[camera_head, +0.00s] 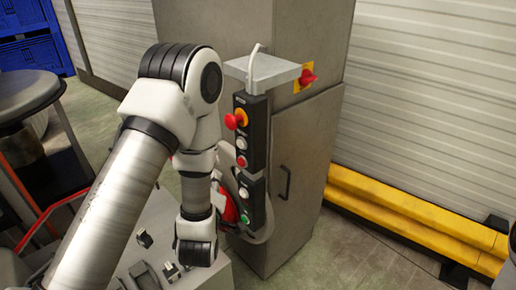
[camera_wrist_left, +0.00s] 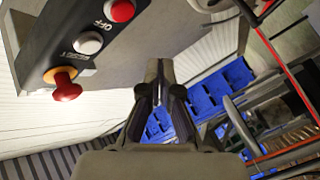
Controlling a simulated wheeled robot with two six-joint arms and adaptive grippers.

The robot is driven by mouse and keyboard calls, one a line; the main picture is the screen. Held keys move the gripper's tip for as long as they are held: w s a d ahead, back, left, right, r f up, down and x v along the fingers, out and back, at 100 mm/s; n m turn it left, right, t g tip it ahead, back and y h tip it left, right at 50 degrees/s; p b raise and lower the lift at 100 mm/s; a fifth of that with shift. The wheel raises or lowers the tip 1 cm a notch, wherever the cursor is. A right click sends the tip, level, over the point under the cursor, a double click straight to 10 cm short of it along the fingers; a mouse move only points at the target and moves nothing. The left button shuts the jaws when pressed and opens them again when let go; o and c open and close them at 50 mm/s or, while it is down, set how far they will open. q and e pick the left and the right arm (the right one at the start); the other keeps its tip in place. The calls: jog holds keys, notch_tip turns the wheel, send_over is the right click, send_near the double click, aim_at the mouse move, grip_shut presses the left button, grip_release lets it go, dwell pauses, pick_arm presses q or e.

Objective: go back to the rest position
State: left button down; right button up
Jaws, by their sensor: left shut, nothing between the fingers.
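My left gripper (camera_wrist_left: 160,70) shows in the left wrist view with its two dark fingers together and nothing between them. In the head view my left arm comes in from the lower left, bends at a high elbow and drops down in front of the grey cabinet; the fingertips cannot be made out there. A black control box (camera_head: 256,135) hangs on the cabinet just right of the arm. Its red emergency stop (camera_head: 237,120) also shows in the left wrist view (camera_wrist_left: 66,88), left of the fingers and apart from them. My right gripper is not in view.
The grey cabinet (camera_head: 307,150) carries a red rotary switch (camera_head: 307,77) and a handle. A yellow guard rail (camera_head: 400,205) runs along the wall at right. Blue crates (camera_head: 30,45) stand at the back left. A round dark stool-like top (camera_head: 28,95) is left of my arm.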

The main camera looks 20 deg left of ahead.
pick_arm(q)
jog(key=s+d+f+m+g+h+b, duration=0.1)
jog(key=s+f+g+b, duration=0.2)
jog(key=f, duration=0.7)
jog(key=s+d+f+m+g+h+b, duration=0.15)
jog(key=f+b, duration=0.25)
jog(key=f, duration=0.5)
jog(key=s+f+m+g+h+b, duration=0.1)
jog(key=s+f+b, duration=0.25)
jog(key=f, duration=0.65)
jog(key=s+d+f+m+g+h+b, duration=0.1)
jog(key=s+d+f+m+g+b, duration=0.1)
jog(key=s+f+g, duration=0.3)
jog(key=s+d+f+m+h+b, duration=0.1)
jog(key=s+d+f+m, duration=0.1)
jog(key=s+f, duration=0.3)
jog(key=s+d+f+m+g+h, duration=0.1)
jog(key=s+d+f+m+g, duration=0.1)
jog(key=s+m+g, duration=0.3)
jog(key=s+f+m, duration=0.1)
jog(key=s, duration=0.2)
jog(key=shift+p, duration=0.3)
jog(key=shift+s+d+m+g+h, duration=0.1)
jog(key=shift+m+g+h, duration=0.15)
